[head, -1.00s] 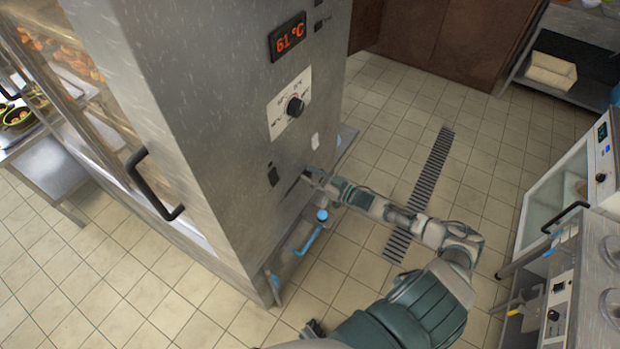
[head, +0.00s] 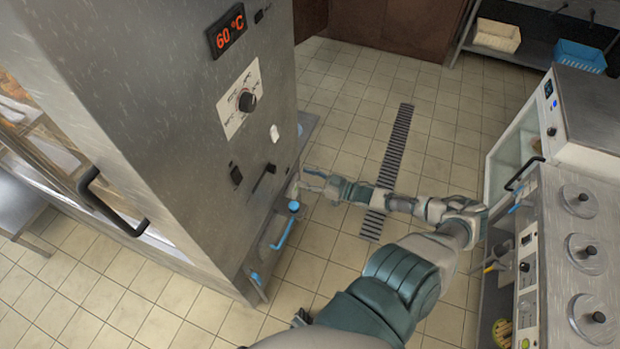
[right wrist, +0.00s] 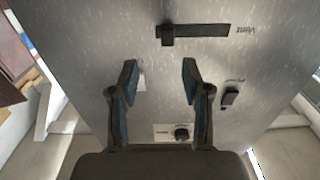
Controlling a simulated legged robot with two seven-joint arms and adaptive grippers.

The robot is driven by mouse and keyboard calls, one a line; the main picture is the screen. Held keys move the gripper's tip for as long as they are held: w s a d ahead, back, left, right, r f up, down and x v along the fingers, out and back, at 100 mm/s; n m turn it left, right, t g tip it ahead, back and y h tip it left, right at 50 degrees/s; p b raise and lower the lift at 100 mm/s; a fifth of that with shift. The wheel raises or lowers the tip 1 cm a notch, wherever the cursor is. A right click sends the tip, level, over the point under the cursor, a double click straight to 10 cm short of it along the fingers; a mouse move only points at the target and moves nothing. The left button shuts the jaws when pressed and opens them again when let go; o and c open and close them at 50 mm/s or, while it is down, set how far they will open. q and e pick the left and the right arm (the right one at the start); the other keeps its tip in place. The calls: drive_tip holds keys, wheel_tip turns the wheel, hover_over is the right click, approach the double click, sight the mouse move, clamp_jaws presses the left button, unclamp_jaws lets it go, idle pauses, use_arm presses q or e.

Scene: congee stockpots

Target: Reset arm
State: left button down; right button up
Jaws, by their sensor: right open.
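My right arm (head: 395,275) reaches from the bottom of the head view toward the side of a tall steel cabinet. Its gripper (head: 299,187) is close to the cabinet's control face, by the dark slot and lever. In the right wrist view the right gripper (right wrist: 158,82) is open, with two dark fingers apart and nothing between them. Beyond the fingers are a black vent slider (right wrist: 197,32), a black switch (right wrist: 230,96) and a dial (right wrist: 181,132). I cannot tell whether the fingers touch the cabinet face.
The steel cabinet (head: 150,120) has a red display reading 60 °C (head: 229,31) and a black door handle (head: 110,205). A blue-handled valve (head: 287,228) sits low beside it. A counter with round lids (head: 587,255) stands at the right. Tiled floor with a drain grate (head: 390,165) lies between.

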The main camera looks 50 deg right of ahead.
drive_tip(key=shift+s+d, duration=0.35)
drive_tip(key=shift+s, duration=0.2)
drive_tip(key=shift+a, duration=0.25)
drive_tip(key=s+a+f+m+g+h, duration=0.1)
drive_tip(key=s+f+g+h, duration=0.3)
drive_tip(key=f, duration=1)
drive_tip(key=s+a+f+m+g+h, duration=0.15)
drive_tip(key=s+f, duration=0.45)
drive_tip(key=f, duration=0.7)
drive_tip(key=s+a+f+g+h, duration=0.1)
drive_tip(key=s+a+f+g, duration=0.8)
drive_tip(key=s+a+f, duration=0.8)
drive_tip(key=s+a, duration=0.2)
drive_tip(key=shift+s+a+g, duration=0.2)
drive_tip(key=shift+s+g, duration=0.15)
drive_tip(key=shift+s, duration=0.05)
idle(0.4)
